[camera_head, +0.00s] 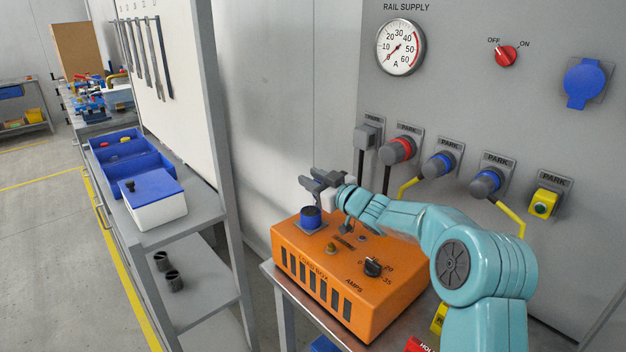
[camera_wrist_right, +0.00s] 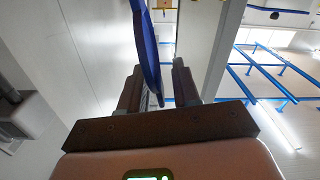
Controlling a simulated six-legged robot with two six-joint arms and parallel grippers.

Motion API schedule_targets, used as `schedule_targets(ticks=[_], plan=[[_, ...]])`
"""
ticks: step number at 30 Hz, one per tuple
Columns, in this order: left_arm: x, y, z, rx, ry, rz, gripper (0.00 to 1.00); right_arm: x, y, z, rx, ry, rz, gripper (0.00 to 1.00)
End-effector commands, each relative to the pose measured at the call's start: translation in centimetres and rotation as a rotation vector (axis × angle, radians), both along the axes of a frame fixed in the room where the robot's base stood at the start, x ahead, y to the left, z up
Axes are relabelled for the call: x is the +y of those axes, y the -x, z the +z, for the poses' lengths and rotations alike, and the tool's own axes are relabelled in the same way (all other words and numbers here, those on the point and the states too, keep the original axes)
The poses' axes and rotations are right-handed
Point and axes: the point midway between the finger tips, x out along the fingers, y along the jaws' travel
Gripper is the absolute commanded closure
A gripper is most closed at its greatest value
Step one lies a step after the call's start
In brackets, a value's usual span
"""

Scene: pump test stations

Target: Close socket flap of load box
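The orange load box (camera_head: 318,284) stands on a small metal bench. A round blue socket (camera_head: 311,219) rises from its top at the back left corner. My right gripper (camera_head: 312,183) is just above and behind the socket, its fingers pointing left. In the right wrist view a blue flap (camera_wrist_right: 146,45) appears nearly edge-on between the two fingers of my right gripper (camera_wrist_right: 157,88). Gaps show on both sides of the flap, so the fingers look open around it. In the head view I cannot make out the flap. My left gripper is not in view.
A grey panel at the right holds a gauge (camera_head: 400,47), a red switch (camera_head: 506,56), a blue covered socket (camera_head: 584,83) and several parked plugs (camera_head: 399,149). A shelf rack (camera_head: 213,207) with blue bins stands left of the box. The floor at left is clear.

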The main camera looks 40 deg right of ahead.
Motion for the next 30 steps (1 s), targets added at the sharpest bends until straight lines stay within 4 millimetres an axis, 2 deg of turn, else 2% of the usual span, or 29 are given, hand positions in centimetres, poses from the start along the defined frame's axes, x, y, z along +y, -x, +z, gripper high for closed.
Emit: schedule_targets(ticks=[5,8,11,21,25,30], plan=[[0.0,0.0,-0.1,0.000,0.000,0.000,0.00,0.0,0.3,0.0,-0.001,0.000,0.000,0.69],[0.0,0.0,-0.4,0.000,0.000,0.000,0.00,-0.2,1.4,0.0,-0.002,0.000,-0.001,0.69],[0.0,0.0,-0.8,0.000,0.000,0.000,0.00,-0.4,3.5,-0.1,-0.002,0.000,-0.003,0.69],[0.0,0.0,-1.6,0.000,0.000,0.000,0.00,-1.2,12.4,0.0,-0.001,0.001,-0.005,0.69],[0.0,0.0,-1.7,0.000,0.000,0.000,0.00,-1.3,14.6,0.0,0.000,0.001,-0.003,0.69],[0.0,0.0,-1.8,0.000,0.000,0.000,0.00,-1.4,16.1,0.0,0.000,0.000,-0.001,0.69]])
